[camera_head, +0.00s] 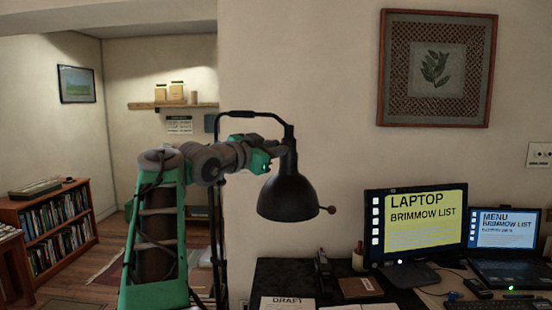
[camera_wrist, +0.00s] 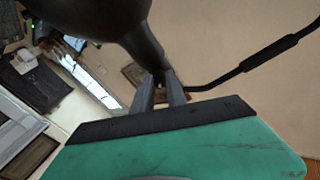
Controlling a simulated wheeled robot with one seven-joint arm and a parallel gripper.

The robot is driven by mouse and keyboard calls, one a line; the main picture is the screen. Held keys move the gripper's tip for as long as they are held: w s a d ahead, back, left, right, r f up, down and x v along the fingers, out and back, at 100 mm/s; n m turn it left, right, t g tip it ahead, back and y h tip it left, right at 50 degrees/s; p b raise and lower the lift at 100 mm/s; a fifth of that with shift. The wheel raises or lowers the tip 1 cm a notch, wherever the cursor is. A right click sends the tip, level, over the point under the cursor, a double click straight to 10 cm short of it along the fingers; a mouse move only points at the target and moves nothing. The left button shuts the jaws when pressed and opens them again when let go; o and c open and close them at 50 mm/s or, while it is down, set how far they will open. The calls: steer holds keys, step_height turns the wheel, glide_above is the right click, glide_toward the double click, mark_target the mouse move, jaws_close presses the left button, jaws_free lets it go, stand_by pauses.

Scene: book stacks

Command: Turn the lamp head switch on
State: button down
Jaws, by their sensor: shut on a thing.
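The black lamp head (camera_head: 288,198) is a dome shade hanging from a curved black arm (camera_head: 247,113) above the desk. A small reddish-brown knob (camera_head: 328,210), which looks like the switch, sticks out at the shade's lower right. My gripper (camera_head: 279,149) reaches from the left to the narrow neck above the shade, away from the knob. In the wrist view, my gripper (camera_wrist: 161,88) has its fingers shut on the neck, with the dark shade (camera_wrist: 95,15) at upper left and the lamp arm (camera_wrist: 265,65) at right. The knob is not visible there.
A dark desk (camera_head: 285,272) below holds a monitor (camera_head: 428,222), a laptop (camera_head: 502,230) and papers (camera_head: 287,302). A framed picture (camera_head: 436,68) hangs on the wall. A bookcase (camera_head: 50,225) stands far left. The air right of the shade is clear.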

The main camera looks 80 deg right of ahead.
steer(key=m+b, duration=0.5)
steer(key=m, duration=0.5)
steer(key=shift+r, duration=0.1)
steer(key=shift+r+m, duration=0.1)
steer(key=shift+m, duration=0.4)
steer(key=c, duration=1.3)
jaws_free()
steer(key=shift+c, duration=0.2)
steer(key=b+v, duration=0.1)
steer(key=v, duration=0.7)
